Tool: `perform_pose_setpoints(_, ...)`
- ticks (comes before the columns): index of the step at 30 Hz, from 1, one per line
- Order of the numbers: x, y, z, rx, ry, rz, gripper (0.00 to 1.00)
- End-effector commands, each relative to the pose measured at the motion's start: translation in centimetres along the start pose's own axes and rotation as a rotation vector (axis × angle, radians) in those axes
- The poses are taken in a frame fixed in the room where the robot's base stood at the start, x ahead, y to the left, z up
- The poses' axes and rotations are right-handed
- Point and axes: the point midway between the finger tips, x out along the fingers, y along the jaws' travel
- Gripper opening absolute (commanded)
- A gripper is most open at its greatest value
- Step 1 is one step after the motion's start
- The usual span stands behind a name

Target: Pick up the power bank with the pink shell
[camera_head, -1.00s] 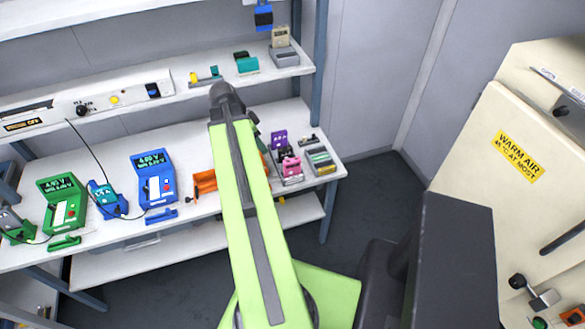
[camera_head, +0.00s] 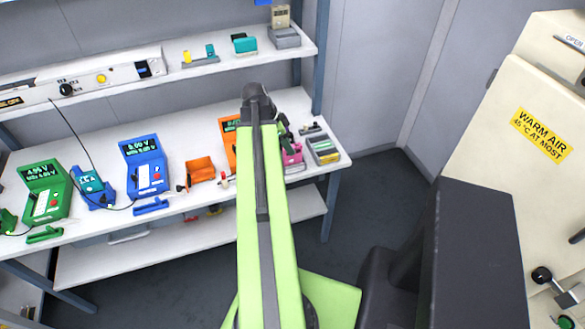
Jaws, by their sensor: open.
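A pink-shelled item (camera_head: 292,154), which looks like the power bank, stands on the white bench right of my raised arm. Its left part is hidden behind the arm, so its full outline cannot be told. My gripper (camera_head: 286,132) shows only as a dark piece past the arm's right edge, just above and close to the pink item. It is open. Its fingertips are mostly hidden, and I cannot tell whether it touches the pink item.
A grey tray with green and yellow parts (camera_head: 324,150) sits right of the pink item near the bench end. Orange (camera_head: 200,170), blue (camera_head: 146,168) and green (camera_head: 46,190) devices stand left. A shelf (camera_head: 215,66) runs above. A cream warm-air cabinet (camera_head: 515,150) stands right.

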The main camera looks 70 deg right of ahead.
Motion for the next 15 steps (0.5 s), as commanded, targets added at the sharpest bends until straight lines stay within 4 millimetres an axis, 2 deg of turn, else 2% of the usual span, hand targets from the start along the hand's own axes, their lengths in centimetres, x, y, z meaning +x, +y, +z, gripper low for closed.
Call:
perform_pose_setpoints(5,0.5,0.0,0.0,0.0,0.0,0.0,0.45)
perform_pose_setpoints(12,4.6,0.3,0.1,0.002,0.0,0.001,0.45)
perform_pose_setpoints(15,5.6,0.3,0.0,0.001,0.0,0.001,0.45)
